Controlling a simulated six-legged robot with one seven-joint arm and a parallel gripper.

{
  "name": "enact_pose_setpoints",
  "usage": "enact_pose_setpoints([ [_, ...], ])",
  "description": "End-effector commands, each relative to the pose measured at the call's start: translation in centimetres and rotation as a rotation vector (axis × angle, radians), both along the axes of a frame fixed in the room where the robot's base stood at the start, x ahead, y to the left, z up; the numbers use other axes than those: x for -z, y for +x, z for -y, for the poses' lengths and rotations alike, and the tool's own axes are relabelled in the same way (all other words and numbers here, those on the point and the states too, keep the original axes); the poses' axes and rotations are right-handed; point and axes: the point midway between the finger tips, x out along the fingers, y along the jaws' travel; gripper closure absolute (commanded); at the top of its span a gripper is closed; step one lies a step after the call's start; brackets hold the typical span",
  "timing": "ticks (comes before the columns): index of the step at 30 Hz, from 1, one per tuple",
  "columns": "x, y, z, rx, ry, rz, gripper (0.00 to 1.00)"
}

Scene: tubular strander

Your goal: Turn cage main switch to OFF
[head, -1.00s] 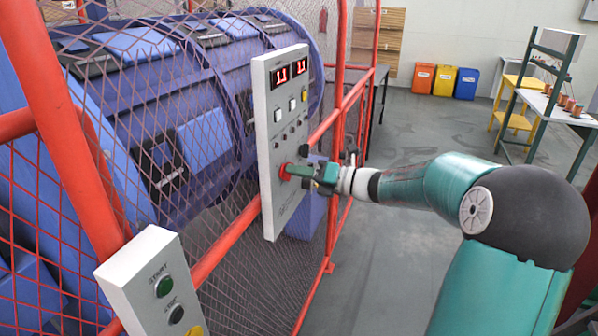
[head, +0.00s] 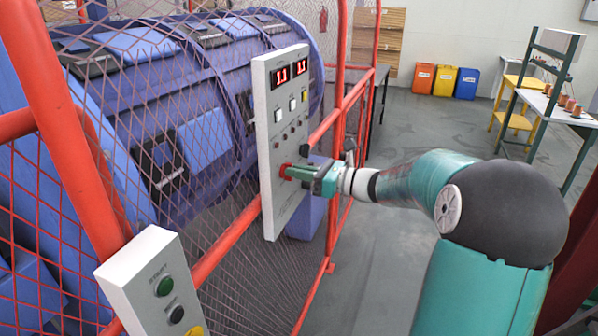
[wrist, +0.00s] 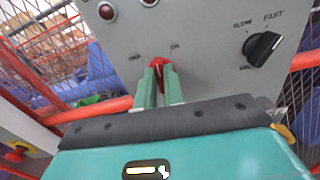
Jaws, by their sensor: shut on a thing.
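The red switch (head: 284,171) is on the lower part of a grey control panel (head: 278,215) mounted on the red cage frame. In the wrist view the red switch (wrist: 159,64) shows between my two green fingertips. My gripper (head: 290,172) reaches the panel from the right and is shut on the red switch. In the wrist view my gripper (wrist: 160,74) has one finger on each side of it. The labels beside the switch are too small to read, and the fingers hide part of the knob.
A black SLOW/FAST knob (wrist: 263,47) sits right of the switch in the wrist view. Red displays (head: 290,73) are above on the panel. A START button box (head: 140,270) stands at front left. Mesh covers the blue drum (head: 205,138).

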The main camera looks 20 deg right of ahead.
Motion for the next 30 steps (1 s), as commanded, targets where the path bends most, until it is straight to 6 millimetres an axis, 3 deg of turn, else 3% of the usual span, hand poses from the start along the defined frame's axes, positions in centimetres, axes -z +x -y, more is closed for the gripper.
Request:
enact_pose_setpoints([
  [18,0.02,-0.2,-0.42,-0.002,-0.407,0.406,1.0],
  [30,0.09,-0.3,-0.56,-0.003,-0.58,0.58,1.0],
])
